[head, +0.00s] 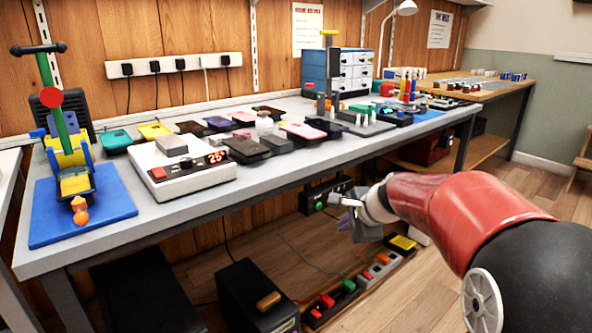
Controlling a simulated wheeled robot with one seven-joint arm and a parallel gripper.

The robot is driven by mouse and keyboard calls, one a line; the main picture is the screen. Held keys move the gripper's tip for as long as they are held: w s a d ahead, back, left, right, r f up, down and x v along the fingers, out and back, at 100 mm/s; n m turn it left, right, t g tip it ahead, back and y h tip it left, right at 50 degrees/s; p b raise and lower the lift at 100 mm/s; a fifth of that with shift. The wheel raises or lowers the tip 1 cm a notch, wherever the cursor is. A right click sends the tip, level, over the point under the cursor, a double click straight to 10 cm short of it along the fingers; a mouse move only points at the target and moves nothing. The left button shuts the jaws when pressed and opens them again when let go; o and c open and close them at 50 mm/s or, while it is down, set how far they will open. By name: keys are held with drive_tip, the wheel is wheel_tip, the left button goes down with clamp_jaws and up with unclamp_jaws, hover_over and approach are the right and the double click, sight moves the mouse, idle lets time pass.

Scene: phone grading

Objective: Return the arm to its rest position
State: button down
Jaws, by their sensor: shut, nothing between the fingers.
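My red and black arm reaches in from the right in the head view. My gripper (345,207) is at the arm's far end, out in front of the workbench (300,172) and below the level of its top. It is shut and holds nothing. It touches nothing that I can see. The fingertips are small in this view and partly merge with the dark things behind them.
The bench holds several phones (305,131), a white device with a red display (180,170), a blue and yellow stand (75,185) and a drawer cabinet (350,72). Underneath are a black box (256,297) and power strips (345,295). Wooden floor shows at the right.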

drive_tip(key=s+a+r+n+g+h+p, duration=0.15)
drive_tip(key=s+r+n, duration=0.25)
drive_tip(key=s+n, duration=0.75)
drive_tip(key=s+d+f+n+h+p, duration=0.1)
drive_tip(key=s+n, duration=0.3)
drive_tip(key=s, duration=1.5)
drive_tip(key=shift+d+f+g+h+p, duration=0.35)
drive_tip(key=shift+f+h, duration=0.1)
drive_tip(key=shift+h, duration=0.2)
drive_tip(key=shift+n, duration=0.25)
